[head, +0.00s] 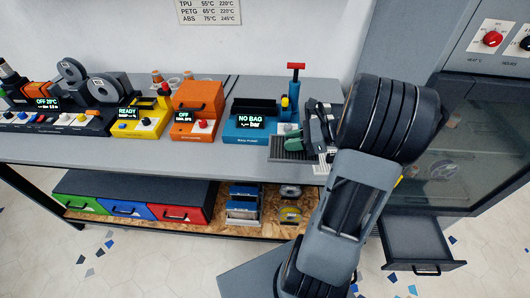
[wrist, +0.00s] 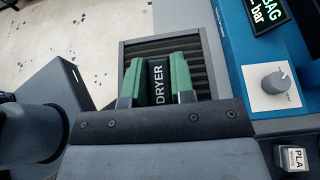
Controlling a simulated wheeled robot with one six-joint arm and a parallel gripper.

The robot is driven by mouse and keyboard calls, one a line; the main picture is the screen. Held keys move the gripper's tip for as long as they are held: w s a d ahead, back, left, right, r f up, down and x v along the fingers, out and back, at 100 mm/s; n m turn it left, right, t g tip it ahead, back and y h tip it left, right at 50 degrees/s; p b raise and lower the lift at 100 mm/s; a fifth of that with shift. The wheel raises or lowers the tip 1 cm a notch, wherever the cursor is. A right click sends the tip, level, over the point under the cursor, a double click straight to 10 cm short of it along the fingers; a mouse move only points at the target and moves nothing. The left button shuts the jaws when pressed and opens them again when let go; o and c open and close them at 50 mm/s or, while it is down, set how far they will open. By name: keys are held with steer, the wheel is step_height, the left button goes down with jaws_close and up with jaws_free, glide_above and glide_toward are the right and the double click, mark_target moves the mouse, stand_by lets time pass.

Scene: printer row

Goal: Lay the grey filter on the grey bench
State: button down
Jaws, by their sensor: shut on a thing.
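The grey filter (wrist: 190,46) has a grey frame, dark slats and a black tab lettered "DRYER". In the wrist view my gripper (wrist: 157,82) is shut on that tab, with a green pad on each side. In the head view the filter (head: 288,154) lies flat at the right end of the grey bench (head: 130,152), right of the blue machine. My gripper (head: 300,138) is above it, and my arm hides part of that area. I cannot tell whether the filter touches the bench top.
The blue "NO BAG" machine (head: 250,125) stands close beside the filter, with orange (head: 195,122) and yellow (head: 140,120) machines further left. A cabinet with a glass door (head: 450,150) is at the right; its low drawer (head: 415,245) is pulled out. The bench's front strip is clear.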

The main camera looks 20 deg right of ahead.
mark_target(271, 141)
steer(key=w, duration=0.1)
steer(key=w+a+f, duration=0.2)
steer(key=w, duration=0.1)
steer(key=shift+a, duration=0.15)
steer(key=w+f, duration=0.1)
steer(key=w+a+f, duration=0.1)
steer(key=f, duration=0.1)
steer(key=w+a+f, duration=0.1)
steer(key=f, duration=0.1)
steer(key=shift+w+f, duration=0.1)
steer(key=shift+w, duration=0.25)
steer(key=f, duration=0.3)
steer(key=shift+w+a, duration=0.2)
steer(key=shift+w, duration=0.15)
steer(key=shift+f, duration=0.45)
steer(key=shift+f, duration=0.1)
steer(key=c, duration=1)
jaws_free()
